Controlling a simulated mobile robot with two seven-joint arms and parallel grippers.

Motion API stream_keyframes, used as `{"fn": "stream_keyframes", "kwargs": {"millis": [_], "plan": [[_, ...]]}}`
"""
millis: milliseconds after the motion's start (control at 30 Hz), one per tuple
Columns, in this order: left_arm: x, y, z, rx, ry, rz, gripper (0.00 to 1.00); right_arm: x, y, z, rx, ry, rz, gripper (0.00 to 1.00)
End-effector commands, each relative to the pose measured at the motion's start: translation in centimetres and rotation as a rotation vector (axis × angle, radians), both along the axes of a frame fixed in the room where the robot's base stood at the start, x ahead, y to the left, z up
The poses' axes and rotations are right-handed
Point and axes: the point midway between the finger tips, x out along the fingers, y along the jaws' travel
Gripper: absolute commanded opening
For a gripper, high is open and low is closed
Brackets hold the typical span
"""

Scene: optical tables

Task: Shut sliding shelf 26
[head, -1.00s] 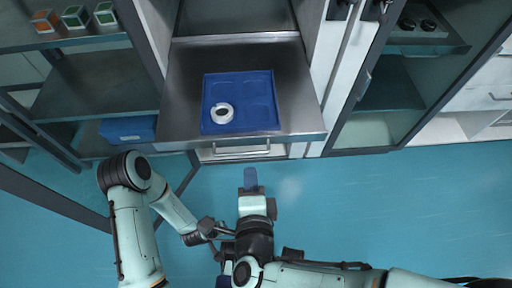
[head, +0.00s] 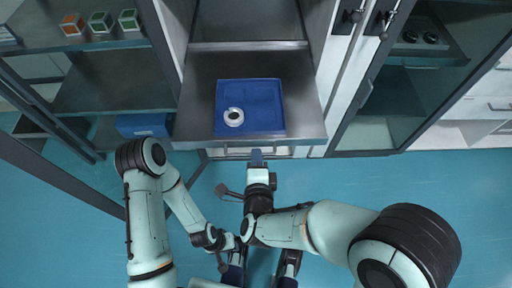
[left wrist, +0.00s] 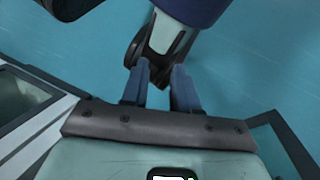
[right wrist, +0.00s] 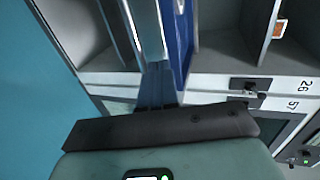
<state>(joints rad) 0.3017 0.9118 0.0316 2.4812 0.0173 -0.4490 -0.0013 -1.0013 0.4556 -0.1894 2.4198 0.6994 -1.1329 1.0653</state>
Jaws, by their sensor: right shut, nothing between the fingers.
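The shelf, with a bare steel top (head: 194,110), sits out in front of the cabinet frame. It carries a blue tray (head: 265,105). A light bar handle (head: 228,152) runs along its lower front. My right gripper (head: 257,154) is shut and empty, its tip at the shelf's front by the handle; I cannot tell if it touches. My left gripper (left wrist: 161,78) is open and empty.
A white ring (head: 233,117) lies on the tray. A side rack (head: 100,80) with small coloured boxes and a blue bin (head: 144,125) stands left. A glass-fronted cabinet (head: 385,100) stands right. The blue floor in front is clear apart from my arms.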

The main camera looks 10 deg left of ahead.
Motion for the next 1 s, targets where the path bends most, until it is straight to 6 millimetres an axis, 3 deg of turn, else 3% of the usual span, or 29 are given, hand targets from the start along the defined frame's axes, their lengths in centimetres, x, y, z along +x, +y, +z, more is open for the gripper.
{"fn": "stream_keyframes", "kwargs": {"millis": [200, 767, 1000], "plan": [[0.4, 0.2, -0.3, 0.006, -0.011, 0.004, 0.29, 2.4, 0.6, -0.8, 0.0, 0.0, 0.001, 0.0], [0.6, 0.3, -0.4, 0.007, -0.015, 0.007, 0.29, 3.2, 0.8, -0.9, 0.0, -0.001, 0.0, 0.0], [1.3, 0.6, -1.1, 0.017, -0.035, 0.014, 0.29, 5.7, 1.3, -1.0, 0.002, -0.001, -0.003, 0.0]]}}
